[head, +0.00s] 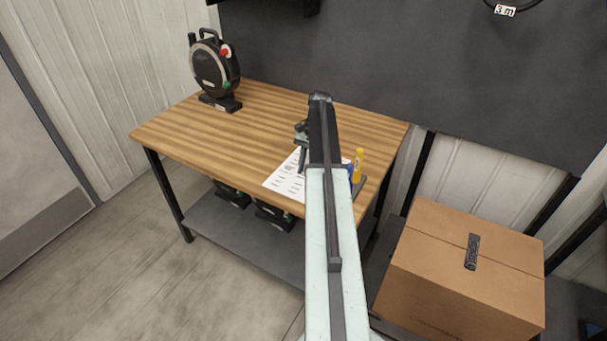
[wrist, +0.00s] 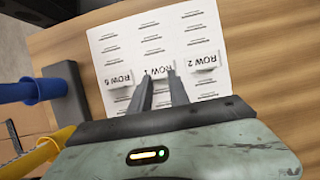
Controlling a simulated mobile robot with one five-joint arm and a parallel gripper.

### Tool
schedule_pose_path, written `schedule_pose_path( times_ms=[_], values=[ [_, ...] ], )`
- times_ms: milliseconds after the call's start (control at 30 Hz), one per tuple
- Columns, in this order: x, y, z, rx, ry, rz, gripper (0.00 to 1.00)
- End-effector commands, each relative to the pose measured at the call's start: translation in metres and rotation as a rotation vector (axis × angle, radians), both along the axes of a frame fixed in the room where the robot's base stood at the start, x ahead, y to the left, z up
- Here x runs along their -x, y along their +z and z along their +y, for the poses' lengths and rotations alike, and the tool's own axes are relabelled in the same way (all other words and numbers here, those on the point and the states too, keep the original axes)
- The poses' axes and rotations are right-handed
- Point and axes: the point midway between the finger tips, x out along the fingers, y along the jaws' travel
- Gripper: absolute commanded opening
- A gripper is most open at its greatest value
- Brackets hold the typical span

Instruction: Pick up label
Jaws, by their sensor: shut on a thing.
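A white printed sheet (wrist: 195,28) lies on the workbench and also shows in the head view (head: 283,181). In the wrist view, several small white labels stand along it: one reads ROW 1 (wrist: 158,70), one ROW 2 (wrist: 201,63), and one appears to read ROW 6 (wrist: 118,80). My gripper (wrist: 160,81) is shut on the ROW 1 label, whose lower part lies between the fingers. In the head view, my gripper (head: 302,158) is over the sheet, partly hidden by my arm. I cannot tell whether the label is clear of the sheet.
The wooden workbench (head: 190,130) has a black reel (head: 216,68) at its far left. A blue tool (wrist: 35,90) and a yellow tool (wrist: 40,152) stand beside the sheet. A cardboard box (head: 460,270) is at the right. The bench's middle left is clear.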

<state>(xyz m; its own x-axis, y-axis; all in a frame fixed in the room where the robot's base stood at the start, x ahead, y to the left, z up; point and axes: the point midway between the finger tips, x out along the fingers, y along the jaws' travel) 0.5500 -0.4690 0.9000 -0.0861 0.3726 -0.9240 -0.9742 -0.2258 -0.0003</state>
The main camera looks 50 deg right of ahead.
Motion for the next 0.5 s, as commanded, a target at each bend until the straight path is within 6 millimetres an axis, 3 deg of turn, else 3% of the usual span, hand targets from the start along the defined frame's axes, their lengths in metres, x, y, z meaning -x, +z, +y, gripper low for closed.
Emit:
schedule_pose_path(
  times_ms=[367,500],
  values=[
    [0.000,0.041,0.000,0.000,0.000,0.001,0.00],
    [0.024,0.038,0.020,-0.001,0.000,0.001,0.00]
  ],
)
